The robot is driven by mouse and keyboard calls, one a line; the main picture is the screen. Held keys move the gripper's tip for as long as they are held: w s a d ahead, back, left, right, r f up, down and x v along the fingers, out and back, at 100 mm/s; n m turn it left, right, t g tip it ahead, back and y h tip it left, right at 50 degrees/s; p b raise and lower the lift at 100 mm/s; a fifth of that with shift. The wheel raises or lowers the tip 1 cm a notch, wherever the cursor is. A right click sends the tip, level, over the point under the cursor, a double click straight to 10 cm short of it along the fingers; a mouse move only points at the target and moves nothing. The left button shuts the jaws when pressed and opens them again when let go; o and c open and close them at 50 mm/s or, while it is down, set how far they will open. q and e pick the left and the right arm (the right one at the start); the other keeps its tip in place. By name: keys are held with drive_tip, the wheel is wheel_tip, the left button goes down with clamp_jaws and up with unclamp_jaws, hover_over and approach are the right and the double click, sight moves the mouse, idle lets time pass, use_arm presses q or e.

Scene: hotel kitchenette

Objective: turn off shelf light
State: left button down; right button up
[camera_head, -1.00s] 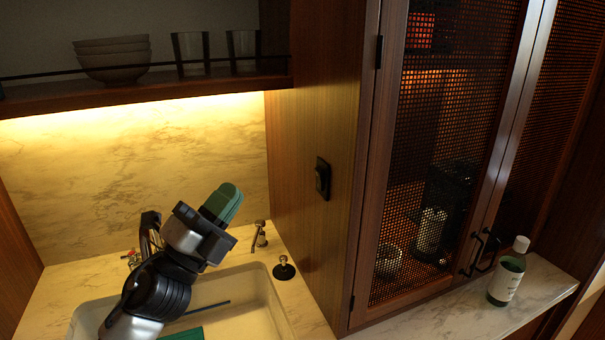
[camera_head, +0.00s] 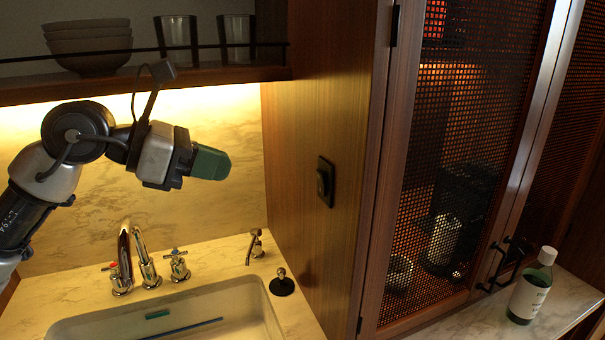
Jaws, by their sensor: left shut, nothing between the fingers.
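The shelf light (camera_head: 200,97) glows warm yellow under the wooden shelf (camera_head: 225,77) and lights the marble backsplash. A dark switch (camera_head: 324,182) is mounted on the wooden side panel of the cabinet, right of the sink. My left gripper (camera_head: 226,164), with green fingers, is shut and empty. It is in front of the backsplash, below the shelf, and points right toward the panel. It is left of the switch and apart from it. My right gripper is not in view.
Bowls (camera_head: 88,45) and two glasses (camera_head: 176,38) stand on the shelf behind a rail. Below are a faucet (camera_head: 124,258) and sink (camera_head: 245,300). A mesh-door cabinet (camera_head: 465,150) stands right, with a bottle (camera_head: 531,288) on its ledge. Space between gripper and switch looks clear.

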use_arm(q)
drive_tip(key=shift+d, duration=0.1)
drive_tip(key=p, duration=0.4)
approach(318, 178)
wheel_tip(318, 178, down, 3)
drive_tip(key=d, duration=0.3)
drive_tip(key=shift+w+d+r+p, duration=0.15)
drive_tip(key=shift+w+d+p, duration=0.9)
drive_tip(key=shift+d, duration=0.15)
drive_tip(key=shift+w+d, duration=0.1)
drive_tip(key=shift+d, duration=0.25)
drive_tip(key=shift+a, duration=0.1)
